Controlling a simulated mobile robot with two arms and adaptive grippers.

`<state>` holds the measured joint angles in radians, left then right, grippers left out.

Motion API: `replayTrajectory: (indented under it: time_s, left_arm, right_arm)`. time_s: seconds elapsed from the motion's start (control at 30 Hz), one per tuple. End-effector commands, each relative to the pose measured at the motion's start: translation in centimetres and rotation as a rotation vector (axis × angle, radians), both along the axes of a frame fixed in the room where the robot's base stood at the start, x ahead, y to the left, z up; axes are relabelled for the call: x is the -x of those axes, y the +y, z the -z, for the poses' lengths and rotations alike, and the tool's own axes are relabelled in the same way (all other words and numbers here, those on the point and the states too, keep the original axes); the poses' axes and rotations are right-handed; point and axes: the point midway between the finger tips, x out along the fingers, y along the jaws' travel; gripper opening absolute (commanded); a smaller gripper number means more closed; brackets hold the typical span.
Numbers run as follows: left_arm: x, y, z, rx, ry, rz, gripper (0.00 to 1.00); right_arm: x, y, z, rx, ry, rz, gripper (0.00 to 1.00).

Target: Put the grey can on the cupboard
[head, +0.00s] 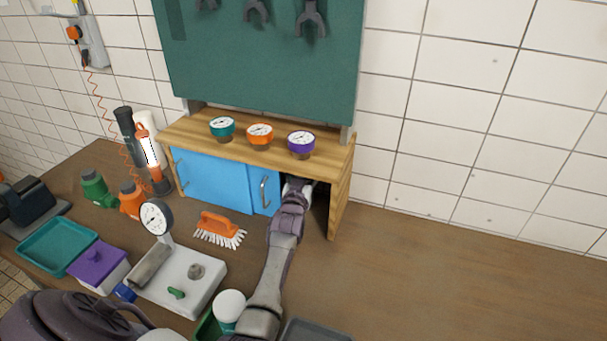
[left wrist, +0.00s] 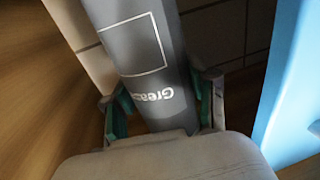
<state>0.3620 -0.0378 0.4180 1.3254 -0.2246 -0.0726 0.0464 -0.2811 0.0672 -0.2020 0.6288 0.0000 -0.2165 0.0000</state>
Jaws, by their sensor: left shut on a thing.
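The cupboard (head: 183,134) has a wooden top and blue sliding doors, and stands against the tiled wall at the back of the bench. Its right part is open and dark inside. My left gripper (head: 298,186) reaches into this opening, and its fingers are mostly hidden in the head view. In the left wrist view, the left gripper (left wrist: 162,96) is shut on the grey can (left wrist: 130,40), which has white lettering and a white square outline. A blue door (left wrist: 288,90) is close on the right there. The can is hidden in the head view. My right gripper is not in view.
Teal, orange and purple gauges (head: 260,133) stand on the cupboard top, with free wood around them. An orange brush (head: 218,228), a scale (head: 185,280) and a white-lidded tub (head: 229,305) are in front. The bench at right (head: 430,270) is clear.

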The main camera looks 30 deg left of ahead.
Motion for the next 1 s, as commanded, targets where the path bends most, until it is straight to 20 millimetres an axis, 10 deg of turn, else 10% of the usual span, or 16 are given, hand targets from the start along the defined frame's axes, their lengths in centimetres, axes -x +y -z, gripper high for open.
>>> replayTrajectory:
  time_s: [0.43, 0.47, 0.5, 1.0]
  left_arm:
    - [1.0, -0.5, 3.1, -0.002, -0.004, -0.004, 0.06]
    - [1.1, -0.5, 3.3, 0.0, 0.0, -0.004, 0.61]
    - [1.0, -0.5, 3.3, 0.0, 0.0, -0.004, 0.67]
    - [1.1, -0.6, 3.3, 0.0, 0.001, -0.003, 0.68]
  right_arm:
    - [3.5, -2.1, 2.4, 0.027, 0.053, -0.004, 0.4]
    - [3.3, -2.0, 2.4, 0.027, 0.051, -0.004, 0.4]
    - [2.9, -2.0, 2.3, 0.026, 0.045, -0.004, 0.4]
    - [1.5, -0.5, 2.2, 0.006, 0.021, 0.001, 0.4]
